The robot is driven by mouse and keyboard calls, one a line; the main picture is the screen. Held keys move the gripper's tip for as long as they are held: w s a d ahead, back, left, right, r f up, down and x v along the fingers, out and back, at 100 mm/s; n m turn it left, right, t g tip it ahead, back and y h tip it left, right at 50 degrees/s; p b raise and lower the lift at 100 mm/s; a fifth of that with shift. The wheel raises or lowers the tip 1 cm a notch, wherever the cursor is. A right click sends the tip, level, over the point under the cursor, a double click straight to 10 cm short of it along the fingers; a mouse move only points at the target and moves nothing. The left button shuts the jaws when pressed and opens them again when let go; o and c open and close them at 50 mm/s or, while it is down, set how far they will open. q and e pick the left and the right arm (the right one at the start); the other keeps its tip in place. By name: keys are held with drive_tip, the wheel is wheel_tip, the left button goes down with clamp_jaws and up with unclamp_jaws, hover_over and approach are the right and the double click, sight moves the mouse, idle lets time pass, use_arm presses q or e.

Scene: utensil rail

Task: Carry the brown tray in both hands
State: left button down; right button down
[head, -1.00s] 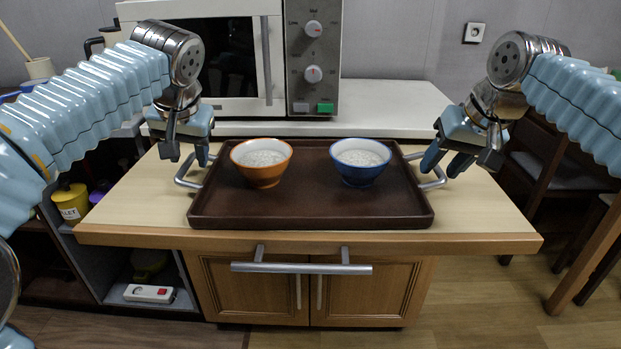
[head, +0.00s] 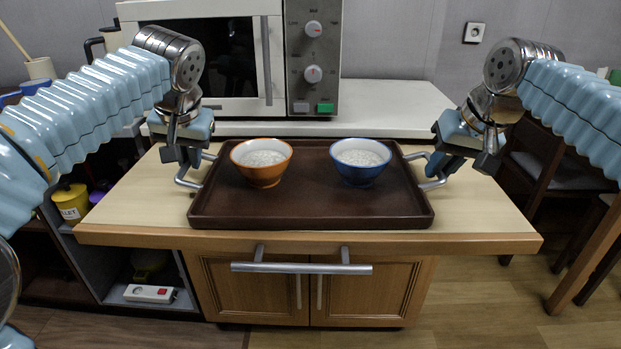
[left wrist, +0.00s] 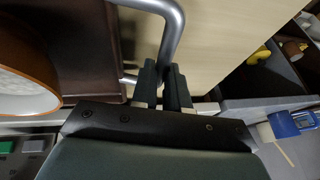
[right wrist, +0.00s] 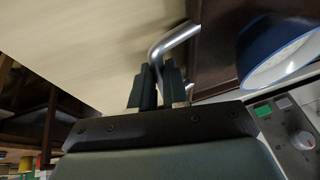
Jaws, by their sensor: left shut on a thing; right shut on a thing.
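The brown tray (head: 310,208) lies flat on the wooden counter, with a silver handle at each side. An orange bowl (head: 262,163) and a blue bowl (head: 360,162), both with pale grainy contents, stand upright on it. My left gripper (head: 190,162) is shut on the tray's left handle (left wrist: 172,30); its fingers (left wrist: 162,85) close around the bar in the left wrist view. My right gripper (head: 438,170) is shut on the right handle (right wrist: 175,40); its fingers show in the right wrist view (right wrist: 157,85).
The wooden counter (head: 480,208) has bare room left and right of the tray. A microwave (head: 300,60) stands behind on a white surface. A cabinet bar handle (head: 300,268) juts out below the front edge. Chairs stand at the right.

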use_arm(q)
drive_tip(key=shift+r, duration=0.15)
use_arm(e)
drive_tip(key=shift+r, duration=0.15)
